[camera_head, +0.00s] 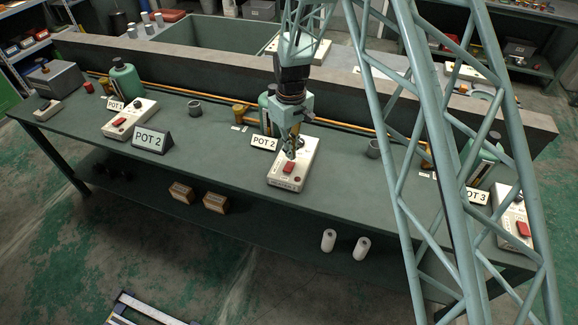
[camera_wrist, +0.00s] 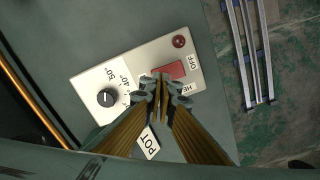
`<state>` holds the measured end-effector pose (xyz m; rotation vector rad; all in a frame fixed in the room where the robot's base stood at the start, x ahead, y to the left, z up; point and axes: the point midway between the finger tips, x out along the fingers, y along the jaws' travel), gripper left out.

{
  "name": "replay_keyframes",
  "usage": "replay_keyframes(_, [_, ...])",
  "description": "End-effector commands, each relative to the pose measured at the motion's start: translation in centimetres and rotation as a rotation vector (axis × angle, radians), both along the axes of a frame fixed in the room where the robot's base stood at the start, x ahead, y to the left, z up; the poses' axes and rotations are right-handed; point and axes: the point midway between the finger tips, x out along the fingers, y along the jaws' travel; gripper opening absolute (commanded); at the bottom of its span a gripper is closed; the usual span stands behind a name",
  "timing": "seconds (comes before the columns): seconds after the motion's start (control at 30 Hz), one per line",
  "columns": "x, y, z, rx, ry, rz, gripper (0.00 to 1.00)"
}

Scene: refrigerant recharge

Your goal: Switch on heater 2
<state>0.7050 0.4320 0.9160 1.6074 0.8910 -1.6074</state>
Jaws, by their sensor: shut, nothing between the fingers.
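The heater control box (camera_head: 304,160) is white and sits mid-bench beside a small POT 2 label (camera_head: 264,142). Its red rocker switch (camera_head: 288,168) faces up near the front end. The box also fills the middle of the wrist view (camera_wrist: 118,70), with the red switch (camera_wrist: 173,69), an OFF label (camera_wrist: 194,62), a dark red lamp (camera_wrist: 179,41) and a black dial (camera_wrist: 106,97). A label starting "HE" is partly hidden. My gripper (camera_head: 291,154) is shut and empty, pointing down over the box. Its fingertips (camera_wrist: 161,78) overlap the switch's edge; contact cannot be told.
A similar box (camera_head: 130,120) stands left, near a larger POT 2 sign (camera_head: 151,141); another (camera_head: 515,225) stands right by a POT 3 sign (camera_head: 476,196). A green bottle (camera_head: 267,115) and orange pipe (camera_head: 215,98) lie behind. Bare bench (camera_head: 215,155) lies left of the middle box.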

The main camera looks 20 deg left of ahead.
Motion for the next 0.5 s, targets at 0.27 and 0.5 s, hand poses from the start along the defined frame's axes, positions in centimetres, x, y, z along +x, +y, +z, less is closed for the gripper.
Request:
replay_keyframes(0.27, [0.0,0.0,1.4,0.0,0.0,0.0,0.0])
replay_keyframes(0.5, [0.0,0.0,2.6,0.001,-0.001,0.0,0.0])
